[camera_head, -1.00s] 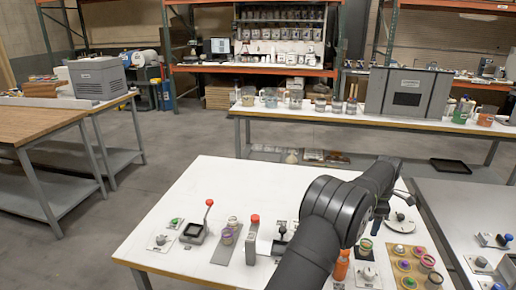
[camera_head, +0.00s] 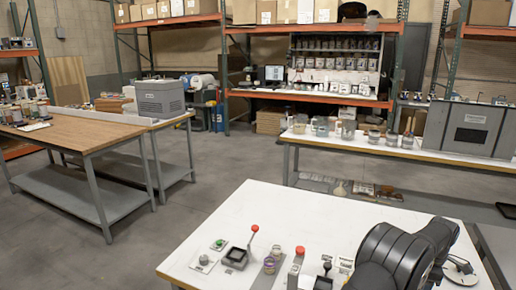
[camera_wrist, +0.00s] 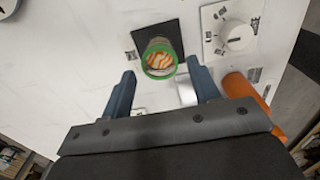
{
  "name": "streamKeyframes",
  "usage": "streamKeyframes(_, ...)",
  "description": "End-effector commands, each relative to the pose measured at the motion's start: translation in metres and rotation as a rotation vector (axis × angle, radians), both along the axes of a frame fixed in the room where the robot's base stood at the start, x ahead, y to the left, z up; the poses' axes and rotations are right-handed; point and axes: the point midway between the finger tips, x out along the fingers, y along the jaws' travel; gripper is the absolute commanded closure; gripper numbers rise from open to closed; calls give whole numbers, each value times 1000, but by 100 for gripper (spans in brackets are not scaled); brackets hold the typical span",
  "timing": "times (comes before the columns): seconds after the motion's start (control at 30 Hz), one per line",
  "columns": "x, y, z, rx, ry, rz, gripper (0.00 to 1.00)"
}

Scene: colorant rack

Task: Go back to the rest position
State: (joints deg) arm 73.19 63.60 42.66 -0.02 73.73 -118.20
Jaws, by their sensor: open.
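My gripper (camera_wrist: 160,74) shows in the wrist view with its two blue fingers spread apart and nothing held between them. A jar with a green rim and orange-and-white striped contents (camera_wrist: 160,60) stands on a dark square pad (camera_wrist: 146,37) just beyond the fingertips. The jar looks clear of both fingers. In the head view my dark arm shows at the lower right, but my gripper is out of the picture.
Near the fingers are a white dial (camera_wrist: 236,36) and an orange bottle (camera_wrist: 246,92).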

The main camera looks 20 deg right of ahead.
Motion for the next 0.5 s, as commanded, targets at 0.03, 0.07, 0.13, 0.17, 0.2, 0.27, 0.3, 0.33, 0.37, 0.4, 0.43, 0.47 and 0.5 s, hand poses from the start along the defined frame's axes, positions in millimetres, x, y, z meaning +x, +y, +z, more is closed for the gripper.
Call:
streamKeyframes(0.03, 0, 0, 0, 0, 0, 0, 44)
streamKeyframes(0.07, 0, 0, 0, 0, 0, 0, 44)
streamKeyframes(0.13, 0, 0, 0, 0, 0, 0, 44)
streamKeyframes(0.17, 0, 0, 0, 0, 0, 0, 44)
streamKeyframes(0.2, 0, 0, 0, 0, 0, 0, 44)
streamKeyframes(0.27, 0, 0, -1, 0, 0, 0, 44)
streamKeyframes(0.3, 0, 0, -2, 0, 0, 0, 44)
streamKeyframes(0.33, 0, 0, -4, 0, 0, 0, 44)
streamKeyframes(0.37, 0, 0, -7, 1, 1, 0, 44)
streamKeyframes(0.4, 0, 0, -11, 1, 1, 0, 44)
streamKeyframes(0.43, 0, 0, -15, 1, 1, 0, 44)
streamKeyframes(0.47, 0, 0, -20, 1, 1, -1, 44)
streamKeyframes(0.5, 0, 0, -26, 1, 1, -1, 44)
